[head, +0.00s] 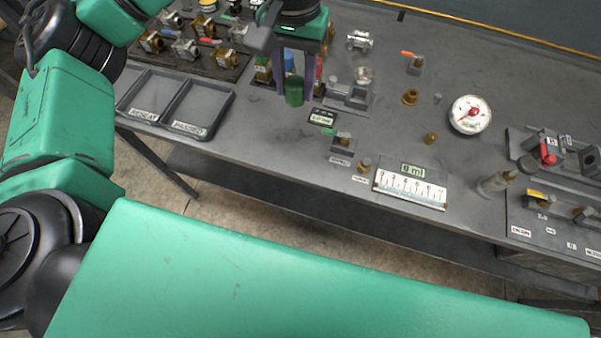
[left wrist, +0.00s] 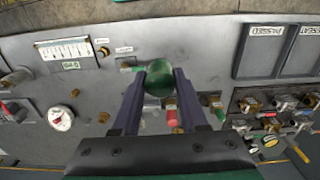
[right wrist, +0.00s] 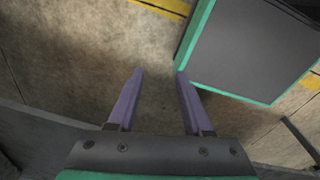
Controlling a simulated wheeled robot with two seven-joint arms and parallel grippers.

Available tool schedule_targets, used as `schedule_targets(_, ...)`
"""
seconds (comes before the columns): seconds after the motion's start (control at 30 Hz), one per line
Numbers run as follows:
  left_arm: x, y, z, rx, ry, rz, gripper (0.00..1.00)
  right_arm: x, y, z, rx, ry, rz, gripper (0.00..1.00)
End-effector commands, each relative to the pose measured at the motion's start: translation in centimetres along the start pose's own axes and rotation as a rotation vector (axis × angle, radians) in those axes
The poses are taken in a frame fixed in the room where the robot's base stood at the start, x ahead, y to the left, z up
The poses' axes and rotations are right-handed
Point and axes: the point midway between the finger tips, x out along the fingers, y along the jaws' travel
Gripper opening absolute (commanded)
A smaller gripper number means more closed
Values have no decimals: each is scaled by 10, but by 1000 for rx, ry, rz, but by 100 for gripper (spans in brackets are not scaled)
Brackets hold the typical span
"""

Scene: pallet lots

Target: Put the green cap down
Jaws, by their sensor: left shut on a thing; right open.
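The green cap (head: 294,91) is a small green cylinder, held above the grey bench. It also shows in the left wrist view (left wrist: 159,78), as a round green shape between the fingertips. My left gripper (head: 301,88) points down over the bench and is shut on the cap. From these views I cannot tell how far the cap is above the bench top. My right gripper (right wrist: 161,75) is open and empty, with only floor between its fingers in the right wrist view.
Two grey trays (head: 233,97) with labels lie left of the cap. A rack of brass valves (head: 151,42) stands behind them. A fixture (head: 349,97) and a green-handled valve (head: 342,145) are to the right. A white gauge (head: 470,114) stands further right. A red part (left wrist: 171,117) is near the left gripper.

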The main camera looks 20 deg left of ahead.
Motion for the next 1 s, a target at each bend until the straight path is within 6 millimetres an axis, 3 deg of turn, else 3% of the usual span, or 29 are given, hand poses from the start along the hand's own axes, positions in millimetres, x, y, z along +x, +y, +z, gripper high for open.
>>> schedule_targets(0.17, 28, 1, 2, 33, -6, -2, 0, -8, -1, -8, 1, 11, -1, 50)
schedule_targets(0.5, 136, 1, 2, 28, -6, -1, 0, -36, -13, -21, 6, 31, -19, 50)
schedule_targets(0.8, 191, 1, 2, 26, -5, -1, 0, -49, -8, -15, 3, 19, -13, 50)
schedule_targets(1.0, 201, 1, 1, 28, 0, 0, 0, -48, -7, -14, 2, 18, -11, 50)
